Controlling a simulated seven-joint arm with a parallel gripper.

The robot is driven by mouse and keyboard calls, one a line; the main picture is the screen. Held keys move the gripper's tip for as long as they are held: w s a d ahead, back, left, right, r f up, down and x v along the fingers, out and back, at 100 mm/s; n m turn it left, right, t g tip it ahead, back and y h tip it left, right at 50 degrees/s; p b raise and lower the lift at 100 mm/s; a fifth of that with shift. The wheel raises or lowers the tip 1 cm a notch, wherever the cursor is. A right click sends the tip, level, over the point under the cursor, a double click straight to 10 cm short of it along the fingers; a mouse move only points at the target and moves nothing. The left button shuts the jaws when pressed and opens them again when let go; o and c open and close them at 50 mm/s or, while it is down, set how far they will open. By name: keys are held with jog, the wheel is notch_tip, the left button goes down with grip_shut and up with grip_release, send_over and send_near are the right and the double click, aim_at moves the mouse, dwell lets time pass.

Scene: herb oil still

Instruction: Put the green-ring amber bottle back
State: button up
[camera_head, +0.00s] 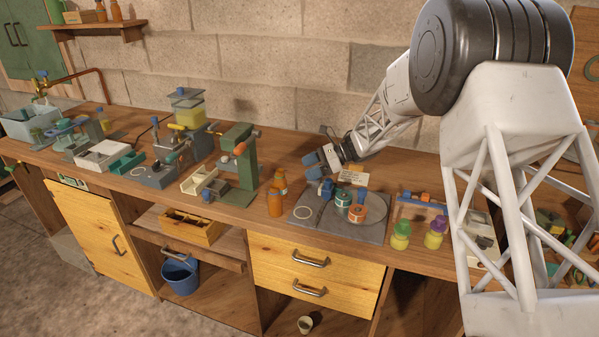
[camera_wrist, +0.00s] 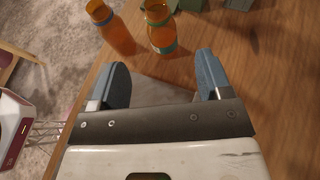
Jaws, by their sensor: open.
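Two amber bottles stand upright close together on the bench. The green-ring amber bottle (camera_wrist: 161,30) has a green neck ring and a teal band low on its body in the wrist view; it appears to be the rear one (camera_head: 281,180) in the head view. The other amber bottle (camera_wrist: 112,32), with a bluish neck ring, stands nearer the front edge (camera_head: 275,203). My gripper (camera_head: 313,166) is open and empty, above the bench to the right of the bottles. In the wrist view both bottles are beyond my blue fingertips (camera_wrist: 166,74), apart from them.
A grey mat (camera_head: 312,228) with several tins lies right of the bottles. A green press (camera_head: 240,165) stands close on their left. Two capped jars (camera_head: 418,236) stand further right. A wall shelf (camera_head: 95,28) at upper left holds amber bottles (camera_head: 101,12).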

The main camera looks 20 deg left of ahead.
jog(key=shift+w+d+r, duration=0.2)
jog(key=shift+d, duration=0.25)
dwell(0.6)
